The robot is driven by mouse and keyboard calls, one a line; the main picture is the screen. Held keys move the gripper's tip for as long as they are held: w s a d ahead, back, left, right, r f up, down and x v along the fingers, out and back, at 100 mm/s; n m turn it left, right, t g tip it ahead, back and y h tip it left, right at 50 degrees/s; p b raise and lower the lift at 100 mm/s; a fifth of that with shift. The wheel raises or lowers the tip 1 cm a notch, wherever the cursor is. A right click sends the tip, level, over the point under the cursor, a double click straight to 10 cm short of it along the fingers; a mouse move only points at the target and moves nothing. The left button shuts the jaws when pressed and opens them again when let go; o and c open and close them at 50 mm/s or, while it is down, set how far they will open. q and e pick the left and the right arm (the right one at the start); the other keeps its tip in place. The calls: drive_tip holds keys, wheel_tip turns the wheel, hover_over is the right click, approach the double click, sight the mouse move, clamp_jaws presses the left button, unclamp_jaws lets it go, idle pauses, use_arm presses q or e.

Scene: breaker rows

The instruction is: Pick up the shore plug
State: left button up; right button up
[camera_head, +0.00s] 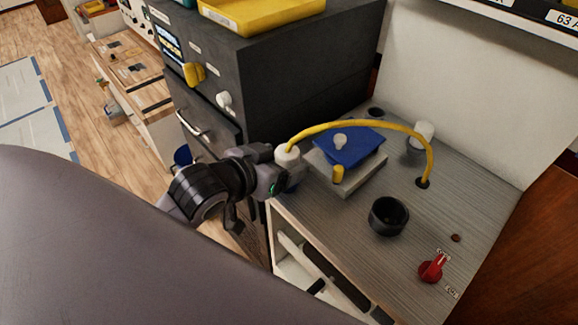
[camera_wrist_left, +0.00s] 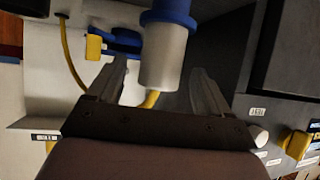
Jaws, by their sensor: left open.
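The shore plug (camera_head: 287,155) shows in the head view as a pale cylinder at the left end of a yellow cable (camera_head: 365,124). In the left wrist view the plug (camera_wrist_left: 164,58) is a grey-white barrel with a blue collar. My left gripper (camera_head: 283,176) is at the plug, by the bench's left edge. In the left wrist view its two fingers (camera_wrist_left: 158,85) are open, one on either side of the barrel, with gaps visible. My arm and gripper partly hide the plug's lower part in the head view. My right gripper is not in view.
A blue-topped grey block (camera_head: 350,178) stands just right of the plug. A black cup (camera_head: 388,216), a white cylinder (camera_head: 421,134) and a red knob (camera_head: 432,268) are on the grey bench (camera_head: 340,233). A dark cabinet (camera_head: 285,75) with a yellow tray (camera_head: 262,14) rises behind.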

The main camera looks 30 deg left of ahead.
use_arm(q)
drive_tip(key=shift+x, duration=2.45)
drive_tip(key=shift+a, duration=0.1)
drive_tip(key=c, duration=1.4)
